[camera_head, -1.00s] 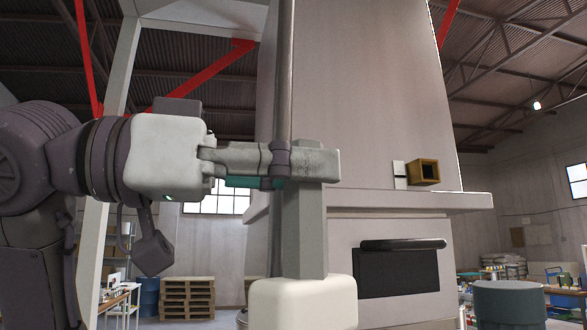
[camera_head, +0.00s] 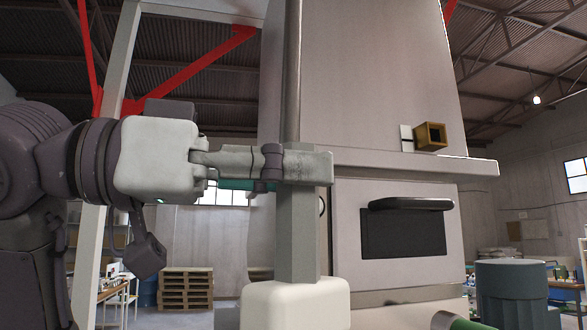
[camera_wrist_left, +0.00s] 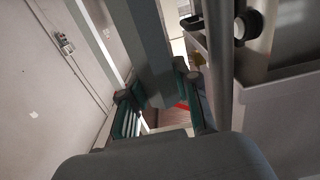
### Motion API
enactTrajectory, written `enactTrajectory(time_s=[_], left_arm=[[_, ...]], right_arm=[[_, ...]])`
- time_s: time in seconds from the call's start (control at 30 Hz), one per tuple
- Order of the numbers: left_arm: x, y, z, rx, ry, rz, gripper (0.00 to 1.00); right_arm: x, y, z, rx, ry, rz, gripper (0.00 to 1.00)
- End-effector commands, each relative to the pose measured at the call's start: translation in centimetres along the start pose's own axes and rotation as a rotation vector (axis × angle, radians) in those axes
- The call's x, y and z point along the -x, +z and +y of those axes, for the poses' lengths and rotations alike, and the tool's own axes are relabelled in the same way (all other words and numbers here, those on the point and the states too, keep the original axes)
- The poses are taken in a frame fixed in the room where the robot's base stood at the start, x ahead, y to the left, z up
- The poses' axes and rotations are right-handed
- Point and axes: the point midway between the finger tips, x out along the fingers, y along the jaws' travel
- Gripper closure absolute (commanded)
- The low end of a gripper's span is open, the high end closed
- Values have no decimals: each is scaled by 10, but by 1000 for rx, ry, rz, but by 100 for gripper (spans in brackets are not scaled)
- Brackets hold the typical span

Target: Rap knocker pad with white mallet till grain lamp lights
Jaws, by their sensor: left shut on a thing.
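The white mallet hangs head down, with a pale block head (camera_head: 293,305) cut off by the bottom edge and a square grey handle (camera_head: 298,240). My left gripper (camera_head: 298,167) is shut on the upper handle. The handle also shows between the fingers in the left wrist view (camera_wrist_left: 148,50). On the tank front, right of the mallet, is a black panel with a rounded bar along its top (camera_head: 405,228); I cannot tell whether it is the knocker pad. A brown open-ended box (camera_head: 431,136) on the ledge may be the lamp housing; no light shows in it. My right gripper is out of view.
The large grey tank (camera_head: 375,75) fills the middle, with a projecting ledge (camera_head: 420,163). A dark vertical pipe (camera_head: 292,70) stands behind the gripper. Pallets (camera_head: 186,290) lie at back left. A grey-green drum (camera_head: 511,290) stands at right.

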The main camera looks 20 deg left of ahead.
Motion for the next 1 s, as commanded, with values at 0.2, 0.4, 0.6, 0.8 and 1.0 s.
enactTrajectory(time_s=[0.2, 0.4, 0.6, 0.8, 1.0], left_arm=[[-1, -2, 2, 0, 0, 3, 100], [-1, -2, 2, 0, 0, 3, 100], [-1, 12, 2, 0, 0, 3, 100], [-1, 38, 2, -1, 0, 3, 100], [-1, 25, 2, -1, 0, 2, 100]], right_arm=[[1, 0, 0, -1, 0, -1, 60], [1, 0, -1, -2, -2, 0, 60], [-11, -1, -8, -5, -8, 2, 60], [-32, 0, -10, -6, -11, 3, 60], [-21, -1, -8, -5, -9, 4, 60]])
